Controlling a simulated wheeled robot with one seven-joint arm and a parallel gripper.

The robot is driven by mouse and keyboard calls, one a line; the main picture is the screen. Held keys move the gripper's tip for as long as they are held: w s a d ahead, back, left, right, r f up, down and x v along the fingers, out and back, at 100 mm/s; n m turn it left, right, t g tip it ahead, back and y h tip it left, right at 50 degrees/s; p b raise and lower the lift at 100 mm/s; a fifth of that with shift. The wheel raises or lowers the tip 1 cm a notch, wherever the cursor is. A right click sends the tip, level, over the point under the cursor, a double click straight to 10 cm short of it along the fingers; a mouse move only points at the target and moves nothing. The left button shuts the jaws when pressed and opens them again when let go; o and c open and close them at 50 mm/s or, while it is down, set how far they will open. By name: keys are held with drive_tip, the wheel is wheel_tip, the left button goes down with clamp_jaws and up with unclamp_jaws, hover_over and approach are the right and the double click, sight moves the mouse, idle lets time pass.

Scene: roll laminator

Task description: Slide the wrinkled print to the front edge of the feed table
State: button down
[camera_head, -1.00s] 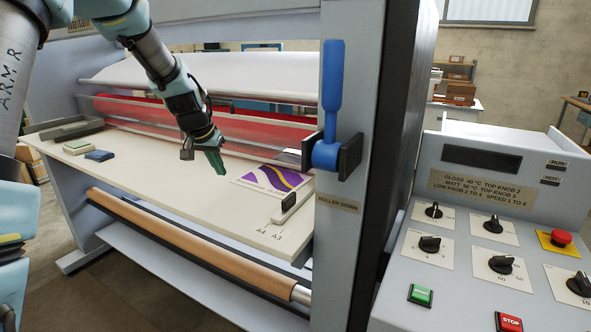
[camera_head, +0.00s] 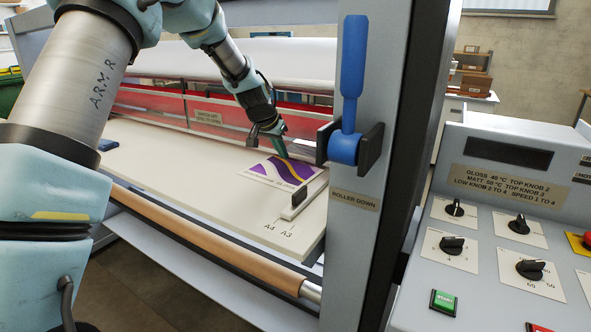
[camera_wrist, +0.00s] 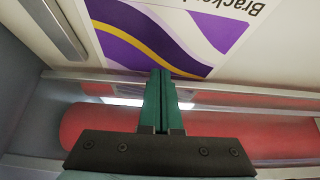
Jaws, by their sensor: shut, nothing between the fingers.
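The print (camera_head: 282,172), white with purple and yellow bands, lies on the cream feed table (camera_head: 190,180) near its right end, beside the side guide. In the wrist view the print (camera_wrist: 185,28) shows purple and yellow curves and part of a printed word. I cannot make out wrinkles on it. My gripper (camera_head: 286,156) is shut and empty, with its green fingers over the print's edge on the roller side. In the wrist view the fingertips (camera_wrist: 160,72) overlap that edge; whether they touch the paper I cannot tell.
The guide (camera_head: 305,196) stands right of the print, near the A4 and A3 marks. Red rollers (camera_head: 160,104) run behind the table. A blue-handled lever (camera_head: 352,75) is on the right post, with the control panel (camera_head: 500,230) beyond. The table's middle is clear.

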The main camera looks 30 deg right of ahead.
sight(274, 179)
drive_tip(key=shift+f+b, duration=0.35)
drive_tip(key=shift+f, duration=0.8)
drive_tip(key=shift+f, duration=0.2)
drive_tip(key=shift+a+f+b, duration=0.1)
drive_tip(key=shift+f+b, duration=0.5)
drive_tip(key=shift+b, duration=0.05)
drive_tip(key=shift+f, duration=0.15)
drive_tip(key=shift+s+a+b, duration=0.1)
drive_tip(key=shift+a+b, duration=0.05)
drive_tip(key=shift+b, duration=0.2)
drive_tip(key=shift+s+a+b, duration=0.5)
drive_tip(key=shift+s+a, duration=0.05)
drive_tip(key=shift+a, duration=0.25)
drive_tip(key=shift+s+a+b, duration=0.45)
drive_tip(key=shift+s+a, duration=0.05)
drive_tip(key=shift+a, duration=0.3)
drive_tip(key=shift+s+a+b, duration=0.3)
drive_tip(key=shift+a+b, duration=0.1)
drive_tip(key=shift+a, duration=0.1)
drive_tip(key=shift+s+a+b, duration=0.25)
drive_tip(key=shift+a+b, duration=0.1)
drive_tip(key=shift+a, duration=0.1)
drive_tip(key=shift+s+a+b, duration=0.35)
drive_tip(key=shift+s+a, duration=0.15)
drive_tip(key=shift+a, duration=0.2)
